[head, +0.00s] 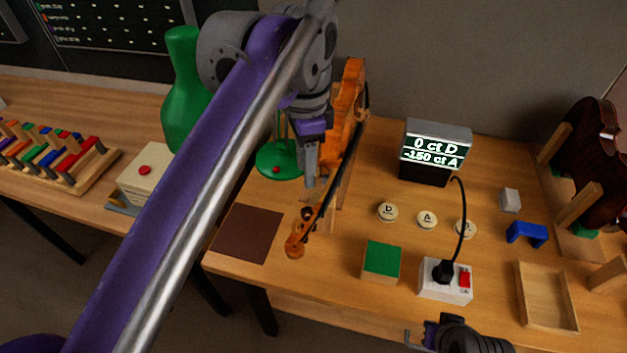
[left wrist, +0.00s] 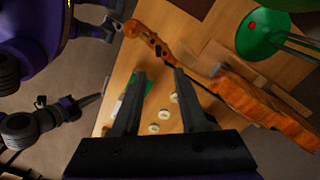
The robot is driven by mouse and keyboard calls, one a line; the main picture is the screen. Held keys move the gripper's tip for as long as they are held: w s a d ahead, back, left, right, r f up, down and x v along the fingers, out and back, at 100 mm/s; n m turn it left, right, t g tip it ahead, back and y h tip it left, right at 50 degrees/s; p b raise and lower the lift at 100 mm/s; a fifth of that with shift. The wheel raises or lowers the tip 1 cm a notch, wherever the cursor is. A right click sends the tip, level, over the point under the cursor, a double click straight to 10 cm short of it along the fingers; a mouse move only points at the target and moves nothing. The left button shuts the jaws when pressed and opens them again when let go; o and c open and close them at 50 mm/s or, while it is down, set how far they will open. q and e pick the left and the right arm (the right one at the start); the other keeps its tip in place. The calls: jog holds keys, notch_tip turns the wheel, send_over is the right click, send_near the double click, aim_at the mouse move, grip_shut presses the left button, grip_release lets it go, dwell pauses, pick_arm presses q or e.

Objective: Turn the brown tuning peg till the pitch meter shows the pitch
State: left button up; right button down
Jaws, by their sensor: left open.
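The violin (head: 347,110) lies in a wooden holder, its scroll (head: 295,245) toward the front edge. Small dark pegs (head: 307,213) show at the pegbox; I cannot tell which is the brown one. The pitch meter (head: 436,140) reads "0 ct D" and "-150 ct A". My left gripper (head: 310,183) is above the neck, near the pegbox. In the left wrist view its fingers (left wrist: 160,72) are apart and empty, with the violin's scroll (left wrist: 131,28) beyond them. My right gripper (head: 428,338) is partly in view at the bottom edge, away from the violin; its jaws are unclear.
Round buttons marked D (head: 388,212) and A (head: 427,219) stand before the meter. A green-topped block (head: 381,261), a power socket (head: 445,293) with a cable and an empty wooden tray (head: 546,297) are at front right. A green lamp base (head: 279,162) stands left of the violin.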

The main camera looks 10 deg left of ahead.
aim_at(306, 208)
pick_arm(q)
jog(key=f, duration=0.5)
jog(key=f+b, duration=0.1)
jog(key=f, duration=0.4)
jog(key=shift+s+f, duration=0.2)
jog(key=shift+f, duration=0.15)
grip_shut()
